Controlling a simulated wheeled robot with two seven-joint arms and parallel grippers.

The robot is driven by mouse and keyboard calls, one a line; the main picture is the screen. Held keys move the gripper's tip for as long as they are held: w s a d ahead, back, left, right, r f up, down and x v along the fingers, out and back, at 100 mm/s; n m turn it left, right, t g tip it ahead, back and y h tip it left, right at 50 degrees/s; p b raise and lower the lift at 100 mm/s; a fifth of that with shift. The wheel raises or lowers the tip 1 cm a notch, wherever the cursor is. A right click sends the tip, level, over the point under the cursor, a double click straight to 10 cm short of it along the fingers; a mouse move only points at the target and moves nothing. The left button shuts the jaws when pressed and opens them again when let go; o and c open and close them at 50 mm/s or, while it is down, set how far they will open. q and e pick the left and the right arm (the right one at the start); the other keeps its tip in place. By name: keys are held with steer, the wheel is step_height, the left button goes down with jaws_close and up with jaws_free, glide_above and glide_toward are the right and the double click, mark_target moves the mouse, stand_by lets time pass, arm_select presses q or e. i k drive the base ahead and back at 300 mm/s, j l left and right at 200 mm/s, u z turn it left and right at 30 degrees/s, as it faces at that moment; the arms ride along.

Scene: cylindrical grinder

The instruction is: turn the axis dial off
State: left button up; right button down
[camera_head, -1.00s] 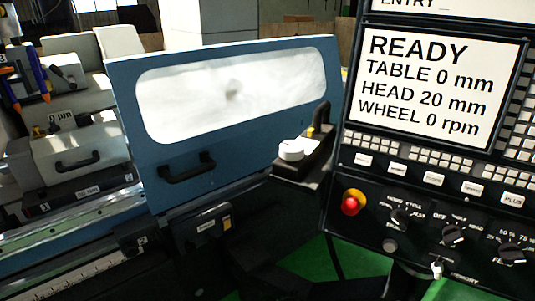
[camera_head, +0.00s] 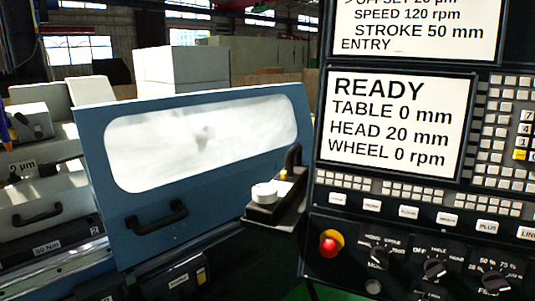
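The axis dial (camera_head: 434,269) is a black rotary knob with a light pointer mark, the middle one of three on the lower part of the control panel (camera_head: 318,205) at the right. Labels around it appear to read OFF, TABLE and HEAD; where its pointer stands is too small to tell. A mode knob (camera_head: 376,257) is on its left, and a percent-marked feed knob (camera_head: 495,284) is on its right, near the bottom edge. Neither of my grippers is in view.
A red emergency button (camera_head: 330,244) on yellow is left of the knobs. The screen (camera_head: 390,127) reads READY, TABLE 0 mm, HEAD 20 mm, WHEEL 0 rpm. The grinder's blue door (camera_head: 110,215) stands left, with a ledge holding a white round part (camera_head: 264,192) between.

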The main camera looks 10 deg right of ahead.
mark_target(435, 269)
steer(key=l+z, duration=0.1)
steer(key=z, duration=1.15)
